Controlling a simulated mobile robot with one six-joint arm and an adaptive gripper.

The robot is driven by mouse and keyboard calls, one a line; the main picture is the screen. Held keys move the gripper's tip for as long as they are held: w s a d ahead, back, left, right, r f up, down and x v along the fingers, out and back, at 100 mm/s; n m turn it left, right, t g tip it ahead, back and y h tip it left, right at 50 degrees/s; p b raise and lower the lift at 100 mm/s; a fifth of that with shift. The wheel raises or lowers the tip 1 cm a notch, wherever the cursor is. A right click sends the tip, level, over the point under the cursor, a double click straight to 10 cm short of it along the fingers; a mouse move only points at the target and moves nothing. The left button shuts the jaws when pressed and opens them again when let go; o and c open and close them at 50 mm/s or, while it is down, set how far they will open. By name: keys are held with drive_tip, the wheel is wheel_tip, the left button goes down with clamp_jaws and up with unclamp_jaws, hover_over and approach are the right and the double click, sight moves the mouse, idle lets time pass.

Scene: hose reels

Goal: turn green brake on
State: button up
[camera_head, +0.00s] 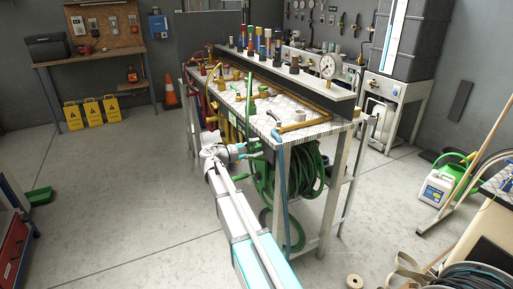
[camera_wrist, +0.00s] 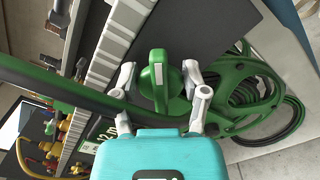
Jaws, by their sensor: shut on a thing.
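A green brake handle (camera_wrist: 158,62) with a pale strip on its face shows in the middle of the wrist view. My gripper (camera_wrist: 158,76) has one finger on each side of it and is shut on it. In the head view my gripper (camera_head: 249,149) is at the front side of the bench, beside the green hose reel (camera_head: 303,178). The green hose coils (camera_wrist: 255,95) also show behind the right finger in the wrist view. The handle is too small and covered in the head view to make out its angle.
A thick green hose (camera_wrist: 62,88) crosses the left of the wrist view close to my gripper. A blue hose (camera_head: 283,185) hangs at the bench corner.

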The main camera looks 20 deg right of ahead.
drive_tip(key=m, duration=0.3)
drive_tip(key=shift+s+f+m, duration=0.1)
drive_tip(key=shift+f+m, duration=0.1)
drive_tip(key=shift+m, duration=0.2)
drive_tip(key=shift+f+m, duration=0.1)
drive_tip(key=shift+m, duration=1.7)
drive_tip(key=o, duration=1.1)
drive_tip(key=shift+o, duration=0.2)
drive_tip(key=shift+a, duration=0.15)
drive_tip(key=a, duration=1.1)
drive_tip(key=shift+s+a, duration=0.2)
drive_tip(key=shift+a, duration=0.1)
